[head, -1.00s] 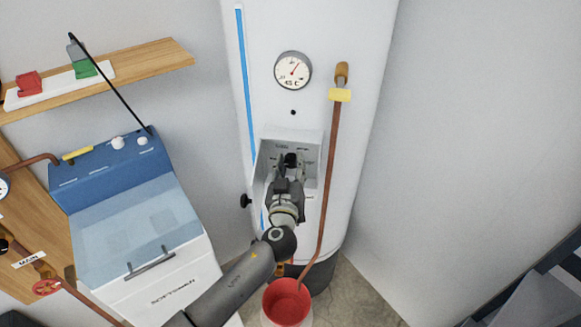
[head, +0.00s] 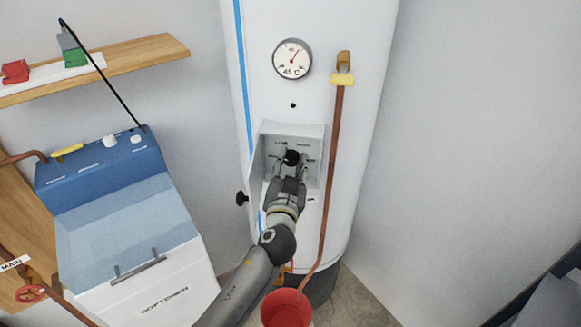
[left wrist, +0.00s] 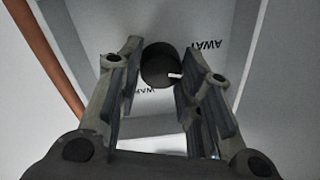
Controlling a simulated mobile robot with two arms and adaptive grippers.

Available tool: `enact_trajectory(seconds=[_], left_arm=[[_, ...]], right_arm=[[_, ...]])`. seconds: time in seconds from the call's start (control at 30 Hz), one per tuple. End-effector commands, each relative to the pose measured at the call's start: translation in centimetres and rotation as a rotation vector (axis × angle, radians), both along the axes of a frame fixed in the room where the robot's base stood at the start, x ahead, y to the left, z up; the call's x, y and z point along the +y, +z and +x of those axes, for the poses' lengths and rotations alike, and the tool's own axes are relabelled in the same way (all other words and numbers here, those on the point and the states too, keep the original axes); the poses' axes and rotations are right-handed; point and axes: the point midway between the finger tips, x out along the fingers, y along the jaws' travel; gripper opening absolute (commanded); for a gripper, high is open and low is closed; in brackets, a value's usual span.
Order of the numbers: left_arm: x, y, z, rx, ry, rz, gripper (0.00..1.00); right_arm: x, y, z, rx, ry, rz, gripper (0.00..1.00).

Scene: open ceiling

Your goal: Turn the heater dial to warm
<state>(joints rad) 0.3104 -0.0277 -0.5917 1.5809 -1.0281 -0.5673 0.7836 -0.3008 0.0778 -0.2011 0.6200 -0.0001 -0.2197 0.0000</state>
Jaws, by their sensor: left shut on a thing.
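The heater dial is a small dark round knob (head: 291,157) in a recessed grey control box (head: 318,150) on the front of the white heater tank. In the left wrist view the dial (left wrist: 160,63) shows between the fingers, with a small white mark on its face. Upside-down lettering on the panel reads AWAY to the right, and partly covered WARM letters show below. My left gripper (head: 289,164) is at the dial, its fingers shut on its sides. The setting at the mark is not clear. My right gripper is not in view.
A gauge (head: 292,59) reading 45 C sits above the box. A copper pipe (head: 331,170) runs down beside it to a red bucket (head: 286,308). A black knob (head: 242,198) projects left of the box. The softener (head: 135,230) stands at left.

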Motion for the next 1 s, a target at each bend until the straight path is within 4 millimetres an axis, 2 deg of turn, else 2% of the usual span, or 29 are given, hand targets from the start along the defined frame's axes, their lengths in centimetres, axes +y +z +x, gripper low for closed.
enact_trajectory(seconds=[0.6,0.63,0.77,1.0], left_arm=[[0.00,-0.05,-0.01,-0.006,0.000,0.044,0.10],[0.00,-0.05,-0.01,-0.006,0.000,0.044,0.37],[-0.01,-0.04,-0.01,-0.006,0.000,0.044,0.54],[-0.01,-0.03,-0.01,-0.006,0.000,0.044,0.55]], right_arm=[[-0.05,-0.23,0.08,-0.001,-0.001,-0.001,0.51],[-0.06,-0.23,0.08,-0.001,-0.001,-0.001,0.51],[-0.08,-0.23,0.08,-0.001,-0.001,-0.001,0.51],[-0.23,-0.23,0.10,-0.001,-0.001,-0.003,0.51]])
